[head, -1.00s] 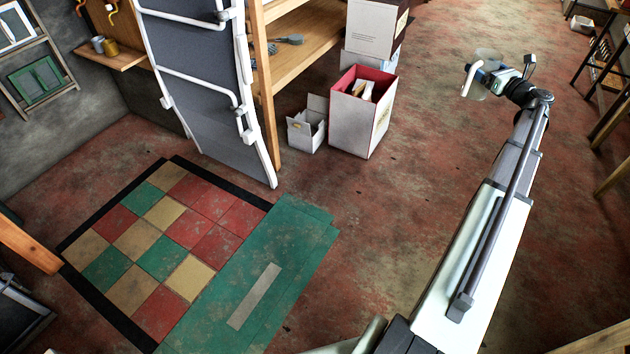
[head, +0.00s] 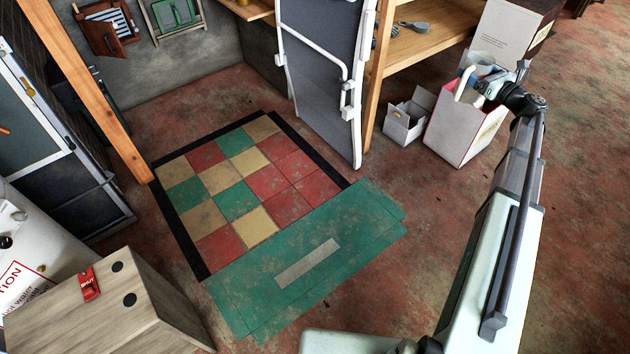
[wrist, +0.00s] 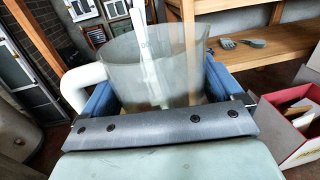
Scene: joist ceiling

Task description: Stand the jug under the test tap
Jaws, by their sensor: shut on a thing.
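The clear jug (wrist: 187,62) with a white handle is held in my gripper (wrist: 160,88). In the wrist view the blue fingers close on its two sides, and the handle sticks out to the left. It looks roughly upright in that view. In the head view the jug (head: 483,60) is small at the upper right, with its white handle (head: 461,84) in front of a box, and my gripper (head: 484,84) is partly hidden by my wrist. I cannot make out the test tap in any view.
A wooden cabinet (head: 110,305) with a red SHUT tag stands lower left, beside a white unit (head: 30,240) with a warning sign. A white panel frame (head: 322,90), a red-lined box (head: 455,135) and a small box (head: 407,118) stand behind.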

